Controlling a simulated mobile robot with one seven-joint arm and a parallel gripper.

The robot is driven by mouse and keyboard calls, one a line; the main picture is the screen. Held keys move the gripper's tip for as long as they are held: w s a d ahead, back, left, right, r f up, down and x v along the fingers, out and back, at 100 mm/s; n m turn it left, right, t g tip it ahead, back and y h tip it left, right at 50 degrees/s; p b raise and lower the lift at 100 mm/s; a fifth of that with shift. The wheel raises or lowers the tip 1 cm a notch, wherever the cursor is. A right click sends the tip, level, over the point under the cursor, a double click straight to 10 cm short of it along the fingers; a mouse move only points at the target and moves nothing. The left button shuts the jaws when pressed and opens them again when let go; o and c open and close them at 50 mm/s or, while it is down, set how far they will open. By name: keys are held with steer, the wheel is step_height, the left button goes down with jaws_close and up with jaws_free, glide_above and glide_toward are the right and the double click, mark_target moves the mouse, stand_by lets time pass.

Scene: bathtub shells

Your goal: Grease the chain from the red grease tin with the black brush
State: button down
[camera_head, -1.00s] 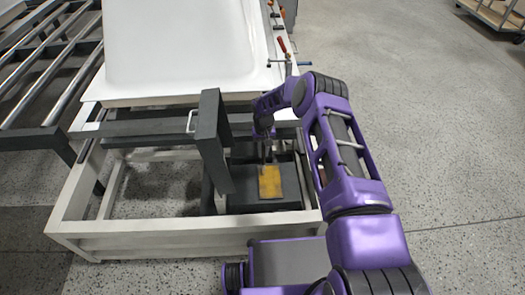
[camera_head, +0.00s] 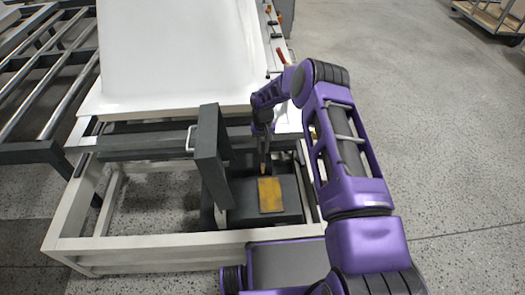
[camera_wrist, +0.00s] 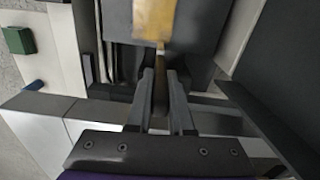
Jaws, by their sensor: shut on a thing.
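My gripper (camera_head: 264,158) is low inside the frame, just behind a yellow patch on a dark block. In the wrist view, my gripper (camera_wrist: 160,100) is shut on a slim brown handle, which looks like that of the brush (camera_wrist: 160,88). Its far end points toward the yellow patch (camera_wrist: 154,18); I cannot tell whether they touch. The bristles are not clear. The yellow patch (camera_head: 270,194) lies flat on the block's top. I cannot make out the red grease tin or the chain in either view.
A dark upright post (camera_head: 210,158) stands close left of my gripper. The pale frame's front rail (camera_head: 150,250) crosses in front. A white tub shell (camera_head: 180,50) rests behind. A roller rack (camera_head: 45,70) is at left. A green block (camera_wrist: 18,40) shows in the wrist view. Open floor lies right.

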mark_target(263, 140)
steer(key=shift+r+p, duration=0.45)
steer(key=shift+r, duration=1.05)
